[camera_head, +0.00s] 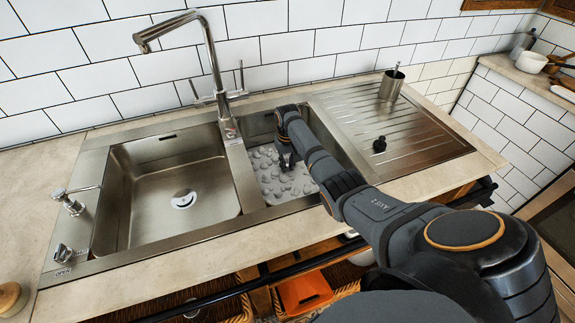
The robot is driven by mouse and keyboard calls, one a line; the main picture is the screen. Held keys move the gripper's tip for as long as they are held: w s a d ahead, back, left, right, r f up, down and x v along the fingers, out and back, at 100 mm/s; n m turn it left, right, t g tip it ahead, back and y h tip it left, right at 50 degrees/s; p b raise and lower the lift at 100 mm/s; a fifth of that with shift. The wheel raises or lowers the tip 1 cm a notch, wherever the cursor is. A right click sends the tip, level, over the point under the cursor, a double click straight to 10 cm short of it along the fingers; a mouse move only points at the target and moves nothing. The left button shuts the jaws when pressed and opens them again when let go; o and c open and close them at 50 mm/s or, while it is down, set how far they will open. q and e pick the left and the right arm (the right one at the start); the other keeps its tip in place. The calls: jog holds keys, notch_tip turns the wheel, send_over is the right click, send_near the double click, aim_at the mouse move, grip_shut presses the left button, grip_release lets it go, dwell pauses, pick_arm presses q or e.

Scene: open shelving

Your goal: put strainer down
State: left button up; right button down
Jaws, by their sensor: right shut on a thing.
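The narrow right basin (320,150) of the steel sink holds a light grey surface with a pattern of rounded shapes, which seems to be the strainer (272,180). My right gripper (287,162) reaches down into this basin from the right, with its dark fingers pointing down. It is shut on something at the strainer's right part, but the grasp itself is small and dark. My arm hides part of the basin's right side. I cannot tell whether the strainer rests on the basin floor. My left gripper is not in view.
The wide left basin (140,215) is empty apart from a white drain fitting (184,200). A tall faucet (210,60) stands behind the divider. A tiled wall stands behind.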

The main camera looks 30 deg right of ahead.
aim_at(288, 166)
jog(key=c, duration=1.3)
grip_release()
jog(key=shift+f, duration=0.1)
notch_tip(288, 166, up, 12)
jog(key=p, duration=0.1)
jog(key=shift+r, duration=0.2)
